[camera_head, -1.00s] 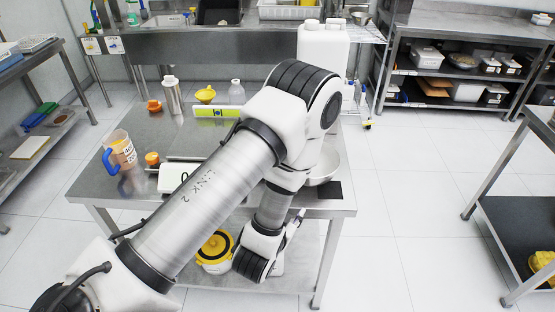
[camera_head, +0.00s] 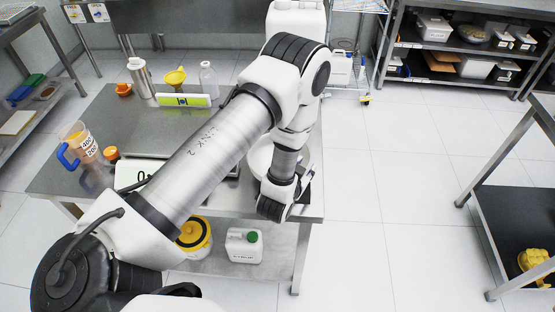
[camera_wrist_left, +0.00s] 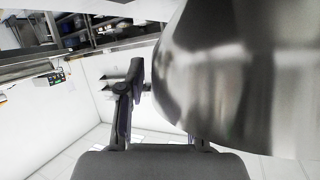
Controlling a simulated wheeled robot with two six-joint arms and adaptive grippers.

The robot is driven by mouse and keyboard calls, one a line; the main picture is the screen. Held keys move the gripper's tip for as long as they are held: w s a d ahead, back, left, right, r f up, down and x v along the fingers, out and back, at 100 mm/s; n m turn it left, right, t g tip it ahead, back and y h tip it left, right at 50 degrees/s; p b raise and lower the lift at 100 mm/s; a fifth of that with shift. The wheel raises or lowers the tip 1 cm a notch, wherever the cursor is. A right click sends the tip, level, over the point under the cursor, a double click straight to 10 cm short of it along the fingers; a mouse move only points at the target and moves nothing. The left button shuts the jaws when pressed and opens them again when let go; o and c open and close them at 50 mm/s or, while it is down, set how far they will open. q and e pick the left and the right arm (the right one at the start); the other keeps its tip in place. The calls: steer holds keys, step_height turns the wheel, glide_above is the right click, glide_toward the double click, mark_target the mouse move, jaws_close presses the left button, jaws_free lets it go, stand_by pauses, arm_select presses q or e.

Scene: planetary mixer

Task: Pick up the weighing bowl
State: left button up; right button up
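The weighing bowl (camera_head: 259,158) is a round, shiny metal bowl at the right end of the steel table. In the head view it is largely hidden behind my left arm. In the left wrist view it is a large curved metal wall (camera_wrist_left: 240,75) filling the right side, very close. My left gripper (camera_head: 287,192) is at the bowl's near side, over the table's front right corner. In the wrist view one finger stands left of the bowl wall, apart from the other finger's base; the other fingertip is hidden behind the bowl. Contact cannot be told. My right gripper is out of view.
The table (camera_head: 120,115) also holds a jug (camera_head: 88,150), a steel flask (camera_head: 140,77), a yellow funnel (camera_head: 175,77) and a clear bottle (camera_head: 208,78). A yellow-lidded tub (camera_head: 194,238) and white canister (camera_head: 244,246) stand on its lower shelf.

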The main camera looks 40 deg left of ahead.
arm_select(q)
steer(key=shift+s+d+r, duration=0.2)
steer(key=shift+s+r, duration=0.25)
steer(key=shift+s, duration=0.1)
jaws_close()
steer(key=shift+s, duration=0.15)
steer(key=shift+w+f, duration=0.15)
steer(key=shift+w, duration=0.15)
